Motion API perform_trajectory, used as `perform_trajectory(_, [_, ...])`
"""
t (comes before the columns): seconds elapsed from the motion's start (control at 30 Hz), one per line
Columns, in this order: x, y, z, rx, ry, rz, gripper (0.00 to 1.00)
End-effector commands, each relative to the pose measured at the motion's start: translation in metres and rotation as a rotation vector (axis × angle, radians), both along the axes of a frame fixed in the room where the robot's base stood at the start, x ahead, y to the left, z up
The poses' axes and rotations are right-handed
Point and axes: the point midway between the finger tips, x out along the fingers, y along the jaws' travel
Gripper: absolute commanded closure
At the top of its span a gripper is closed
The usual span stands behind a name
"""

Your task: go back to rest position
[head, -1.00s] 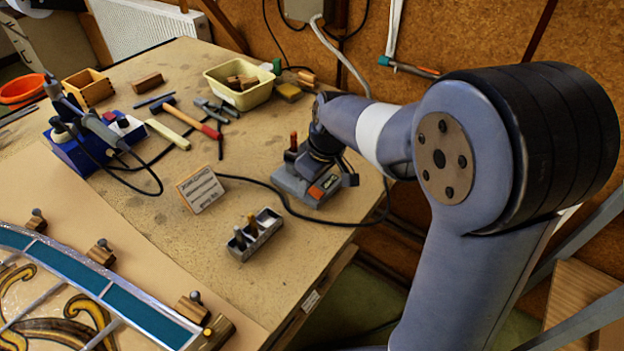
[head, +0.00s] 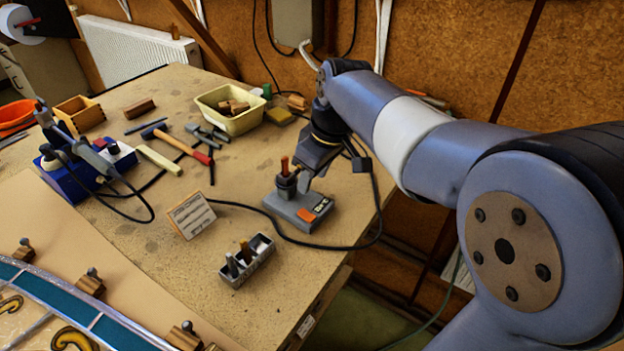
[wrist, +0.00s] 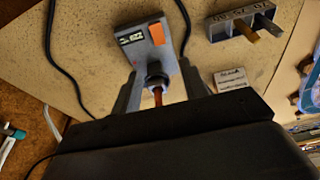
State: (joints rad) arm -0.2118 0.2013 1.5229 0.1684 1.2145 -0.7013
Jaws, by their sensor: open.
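A grey device (head: 303,207) with an orange switch stands near the right edge of the workbench. A red-brown handle (head: 284,166) stands upright in the round holder on the device. My gripper (head: 302,180) hangs just above and behind the device, pointing down. In the wrist view, my gripper (wrist: 162,92) is open, with its two fingers apart. The device (wrist: 146,40) shows beyond them, and the red-brown handle (wrist: 158,96) appears between them in the picture. Nothing is visibly gripped; whether a finger touches the device cannot be told.
A small metal holder (head: 262,250) with several upright pieces and a card (head: 191,214) stand in front. A black cable (head: 350,246) loops around the device. A cream tray (head: 232,122), hammer (head: 176,140), blue soldering unit (head: 75,180) and leaded panel (head: 85,312) lie farther left.

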Motion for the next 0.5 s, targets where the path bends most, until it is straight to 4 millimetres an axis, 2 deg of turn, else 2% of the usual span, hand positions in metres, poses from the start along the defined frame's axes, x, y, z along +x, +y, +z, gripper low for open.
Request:
perform_trajectory(0.27, [0.000,0.000,-0.002,0.000,0.001,0.000,0.58])
perform_trajectory(0.37, [0.001,0.002,-0.008,0.000,0.003,0.001,0.58])
perform_trajectory(0.5, [0.004,0.006,-0.028,-0.001,0.005,0.001,0.58])
